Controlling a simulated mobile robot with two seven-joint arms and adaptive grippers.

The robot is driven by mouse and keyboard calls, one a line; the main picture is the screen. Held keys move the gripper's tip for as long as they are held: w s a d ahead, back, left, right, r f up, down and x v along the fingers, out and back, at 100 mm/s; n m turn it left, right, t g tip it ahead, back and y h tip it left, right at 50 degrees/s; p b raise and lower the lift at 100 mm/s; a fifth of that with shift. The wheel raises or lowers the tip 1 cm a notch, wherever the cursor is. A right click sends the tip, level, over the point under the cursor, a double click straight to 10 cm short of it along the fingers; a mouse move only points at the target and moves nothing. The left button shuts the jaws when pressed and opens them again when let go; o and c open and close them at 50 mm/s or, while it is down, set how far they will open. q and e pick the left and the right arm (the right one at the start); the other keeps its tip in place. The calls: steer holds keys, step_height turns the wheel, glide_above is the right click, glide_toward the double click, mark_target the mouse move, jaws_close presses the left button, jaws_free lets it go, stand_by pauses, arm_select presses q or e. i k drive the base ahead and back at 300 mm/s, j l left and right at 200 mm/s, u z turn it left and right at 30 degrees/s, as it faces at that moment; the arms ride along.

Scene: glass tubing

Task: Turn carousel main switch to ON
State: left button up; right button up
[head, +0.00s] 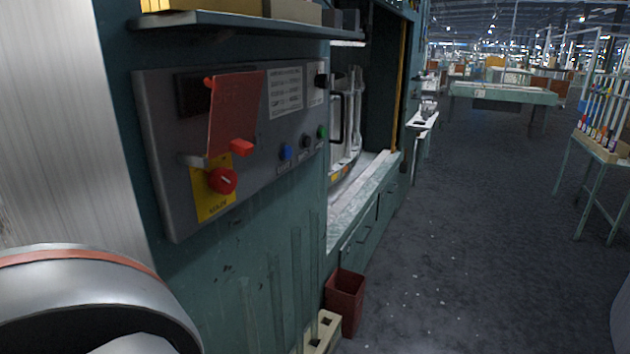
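The main switch (222,181) is a round red knob on a yellow plate (211,204) marked MAIN, low on the grey control panel (180,215). A pale mark on the knob lies at a slant; I cannot tell which position it shows. A red flap (236,110) stands out from the panel above the knob, with a small red block (242,147) at its lower edge. The knob is uncovered in this view. Neither gripper is in view; only a silver part of my own arm shows at the lower left.
Blue, black and green buttons (285,152) sit right of the switch. A shelf (230,25) juts out above the panel. A dark red bin (345,298) stands on the floor below, beside a cream block (321,333). The grey floor (460,240) to the right is open.

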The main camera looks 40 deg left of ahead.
mark_target(223, 181)
steer(key=i+l+z, duration=0.15)
steer(key=i+l, duration=0.15)
steer(key=i, duration=0.2)
steer(key=i+l+z, duration=0.15)
steer(key=i, duration=0.3)
steer(key=i+u, duration=0.15)
steer(key=u, duration=0.3)
steer(key=i+u, duration=0.15)
steer(key=u, duration=0.35)
steer(key=i+l+u, duration=0.1)
steer(key=u, duration=0.35)
steer(key=i+l+u, duration=0.1)
steer(key=u, duration=0.35)
steer(key=i+l+u, duration=0.1)
steer(key=l+u, duration=0.15)
steer(key=u, duration=0.25)
steer(key=l+u, duration=0.2)
steer(key=u, duration=0.25)
steer(key=i, duration=0.05)
